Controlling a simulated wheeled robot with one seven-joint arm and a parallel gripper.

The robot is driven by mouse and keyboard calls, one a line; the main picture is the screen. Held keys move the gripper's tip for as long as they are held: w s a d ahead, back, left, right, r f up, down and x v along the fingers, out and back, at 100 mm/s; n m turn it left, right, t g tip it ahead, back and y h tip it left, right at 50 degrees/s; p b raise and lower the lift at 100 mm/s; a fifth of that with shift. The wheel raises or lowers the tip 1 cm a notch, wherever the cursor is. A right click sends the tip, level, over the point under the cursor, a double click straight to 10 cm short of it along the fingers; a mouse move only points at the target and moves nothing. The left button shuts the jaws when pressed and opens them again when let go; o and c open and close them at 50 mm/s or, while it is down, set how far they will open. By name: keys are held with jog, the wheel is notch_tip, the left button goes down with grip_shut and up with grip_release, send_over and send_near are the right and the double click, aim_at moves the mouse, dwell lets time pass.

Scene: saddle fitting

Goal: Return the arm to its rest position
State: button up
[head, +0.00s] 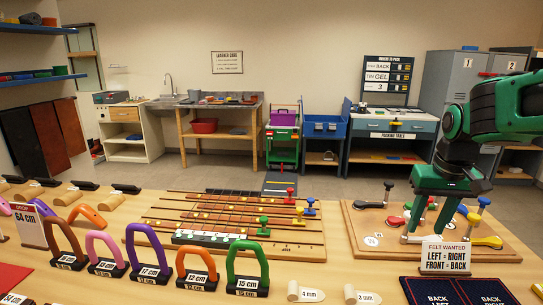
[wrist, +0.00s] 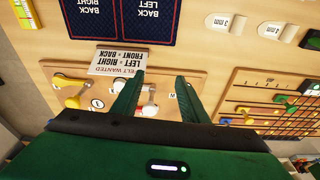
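My green arm (head: 495,110) reaches in from the right in the head view, with its hand low over the wooden board with knobs (head: 362,222). My gripper (head: 425,222) points down behind the felt sign. In the wrist view my gripper (wrist: 158,88) has its two fingers well apart. A white-and-red knob (wrist: 149,108) on the board shows between them, with gaps to both fingers. Nothing looks held. The exact height of the fingertips over the board is hard to tell.
The "FELT WANTED" sign (head: 446,254) stands in front of my gripper. Dark felt mats (head: 440,291) lie nearer. Yellow (head: 484,241) and other coloured knobs surround the fingers. A slotted board (head: 300,245) and coloured arches (head: 247,262) lie left. The air above the table is open.

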jog(key=s+d+f+m, duration=0.1)
jog(key=s+f, duration=0.1)
jog(key=s, duration=0.6)
jog(key=s+d+f+m+g, duration=0.1)
jog(key=s+d+f+m, duration=0.1)
jog(key=s, duration=0.6)
jog(key=s+d+f+m+g, duration=0.1)
jog(key=s+f, duration=0.2)
jog(key=s, duration=0.5)
jog(key=shift+d+y, duration=0.15)
jog(key=shift+y, duration=0.15)
jog(key=shift+w+f, duration=0.3)
jog(key=shift+w, duration=0.45)
jog(key=shift+s+r, duration=0.1)
